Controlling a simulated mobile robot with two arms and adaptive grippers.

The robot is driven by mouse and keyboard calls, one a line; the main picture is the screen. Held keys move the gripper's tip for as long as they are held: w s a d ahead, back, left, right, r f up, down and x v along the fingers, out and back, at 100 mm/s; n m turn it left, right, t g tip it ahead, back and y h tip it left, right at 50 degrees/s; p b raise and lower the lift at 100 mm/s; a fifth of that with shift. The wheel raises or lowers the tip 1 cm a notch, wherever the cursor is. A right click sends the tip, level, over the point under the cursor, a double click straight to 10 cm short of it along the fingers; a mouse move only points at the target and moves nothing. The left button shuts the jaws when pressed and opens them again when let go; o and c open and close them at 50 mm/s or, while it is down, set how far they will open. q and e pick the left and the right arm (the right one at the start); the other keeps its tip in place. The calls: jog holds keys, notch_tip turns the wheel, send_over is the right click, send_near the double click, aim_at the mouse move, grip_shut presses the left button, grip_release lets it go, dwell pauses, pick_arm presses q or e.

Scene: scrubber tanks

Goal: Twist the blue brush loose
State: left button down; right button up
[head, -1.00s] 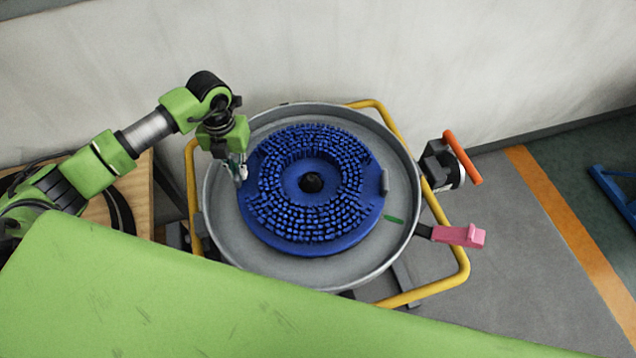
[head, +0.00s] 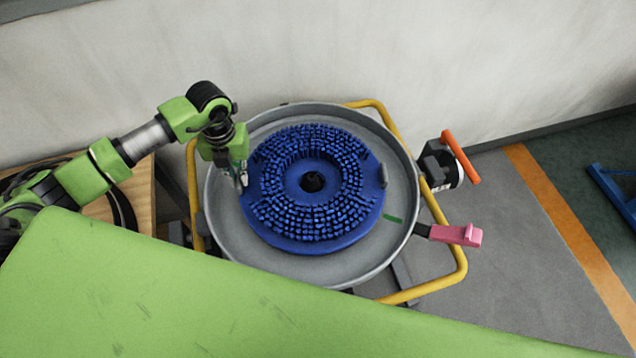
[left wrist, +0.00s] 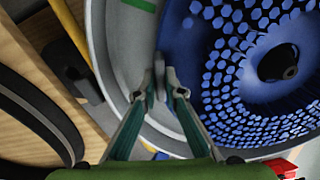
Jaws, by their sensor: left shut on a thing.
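The blue brush (head: 349,225), a round disc with bristle tufts facing up and a dark centre hole, lies in a round grey tank (head: 228,232). It fills the right of the left wrist view (left wrist: 184,45). A grey lug (head: 383,176) stands on the brush's right edge. My left gripper (head: 243,181) is at the brush's left edge. In the left wrist view its fingertips (left wrist: 167,82) are closed on a grey lug at that edge; the fingers hide much of the lug. My right gripper is not in view.
A yellow tube frame (head: 463,262) surrounds the tank. An orange handle (head: 461,157) and a pink lever (head: 456,235) stick out at right. A green mark (head: 393,219) is on the tank floor. A wall stands behind; a wooden surface (head: 143,190) is at left.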

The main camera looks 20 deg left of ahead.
aim_at(236, 188)
pick_arm(q)
jog(key=shift+s+d+n+p, duration=0.2)
jog(key=shift+s+n+p, duration=0.25)
jog(key=shift+s, duration=0.3)
jog(key=shift+s, duration=0.1)
jog(key=shift+s+d+n+p, duration=0.3)
jog(key=shift+s+n, duration=0.15)
jog(key=shift+s, duration=0.1)
jog(key=c, duration=2)
grip_release()
jog(key=shift+c, duration=0.2)
jog(key=shift+s+a+f, duration=0.15)
notch_tip(236, 188, up, 12)
